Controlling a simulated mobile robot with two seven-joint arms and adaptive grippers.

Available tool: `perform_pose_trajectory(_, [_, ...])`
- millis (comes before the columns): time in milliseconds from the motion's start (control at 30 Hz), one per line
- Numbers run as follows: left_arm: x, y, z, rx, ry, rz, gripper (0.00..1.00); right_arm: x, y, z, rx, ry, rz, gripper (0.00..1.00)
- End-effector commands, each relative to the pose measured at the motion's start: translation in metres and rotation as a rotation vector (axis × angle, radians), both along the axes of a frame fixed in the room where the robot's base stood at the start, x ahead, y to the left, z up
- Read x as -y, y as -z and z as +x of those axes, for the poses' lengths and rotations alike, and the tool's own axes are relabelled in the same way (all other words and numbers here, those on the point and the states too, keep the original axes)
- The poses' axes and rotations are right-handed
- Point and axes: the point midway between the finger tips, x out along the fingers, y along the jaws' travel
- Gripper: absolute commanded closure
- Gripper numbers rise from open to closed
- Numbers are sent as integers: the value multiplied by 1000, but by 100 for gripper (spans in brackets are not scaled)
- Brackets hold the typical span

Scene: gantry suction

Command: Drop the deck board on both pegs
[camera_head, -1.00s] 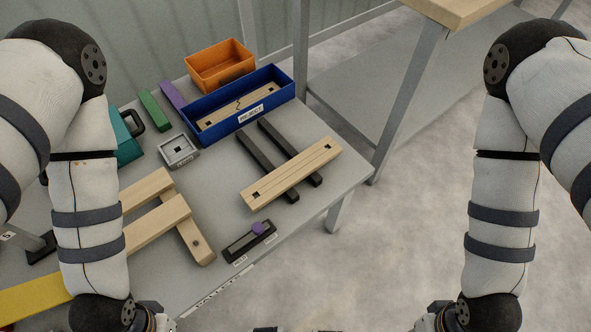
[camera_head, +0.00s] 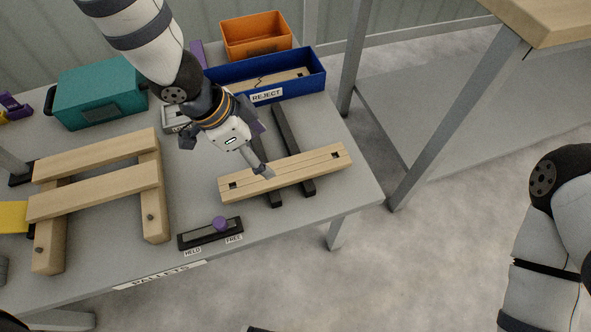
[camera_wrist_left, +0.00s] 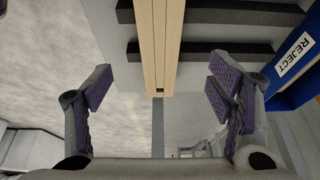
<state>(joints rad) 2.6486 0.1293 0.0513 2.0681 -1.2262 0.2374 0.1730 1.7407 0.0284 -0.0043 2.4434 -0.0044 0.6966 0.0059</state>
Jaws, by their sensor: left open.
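The deck board (camera_head: 295,168) is a light wooden plank with a dark square hole near each end. It lies across two dark rails (camera_head: 287,140) on the grey table. My left gripper (camera_head: 228,157) is open above the board's left part; in the left wrist view the board (camera_wrist_left: 160,45) runs between its spread purple-padded fingers (camera_wrist_left: 160,85), with no visible contact. The wooden pallet frame (camera_head: 152,190) stands to the left. Two small dark pegs show on its near ends, a right peg (camera_head: 150,217) and a left peg (camera_head: 39,250). My right gripper is out of view.
A blue REJECT bin (camera_head: 310,88) holding a cracked board stands behind the rails, an orange bin (camera_head: 255,45) beyond it. A teal box (camera_head: 100,95) is at back left. A HELD/FREE slider with a purple knob (camera_head: 219,224) sits near the front edge.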

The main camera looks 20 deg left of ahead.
Motion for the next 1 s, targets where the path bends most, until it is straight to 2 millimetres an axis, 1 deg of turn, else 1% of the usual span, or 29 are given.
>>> perform_pose_trajectory(33, [4,21,-1,-14,3,4,25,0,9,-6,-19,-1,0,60])
perform_pose_trajectory(100, [9,34,3,-12,2,3,25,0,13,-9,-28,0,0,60])
perform_pose_trajectory(267, [16,49,9,-9,0,-1,25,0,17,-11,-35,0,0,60])
perform_pose_trajectory(400, [28,74,17,-10,3,-1,25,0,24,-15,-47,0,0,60])
perform_pose_trajectory(500, [33,87,21,-9,0,-1,25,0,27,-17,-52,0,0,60])
perform_pose_trajectory(600, [35,91,23,-5,-1,-2,25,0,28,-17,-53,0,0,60])
perform_pose_trajectory(767, [35,90,23,-4,-1,-3,25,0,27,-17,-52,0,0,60])
perform_pose_trajectory(800, [35,90,23,-4,-1,-3,30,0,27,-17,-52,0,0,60])
perform_pose_trajectory(867, [35,90,23,-4,-1,-3,43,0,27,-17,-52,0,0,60])
perform_pose_trajectory(900, [35,90,23,-5,-1,-2,52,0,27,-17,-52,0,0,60])
perform_pose_trajectory(967, [35,90,23,-5,-1,-2,66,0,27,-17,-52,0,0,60])
perform_pose_trajectory(1000, [35,90,23,-5,-1,-2,75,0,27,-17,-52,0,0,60])
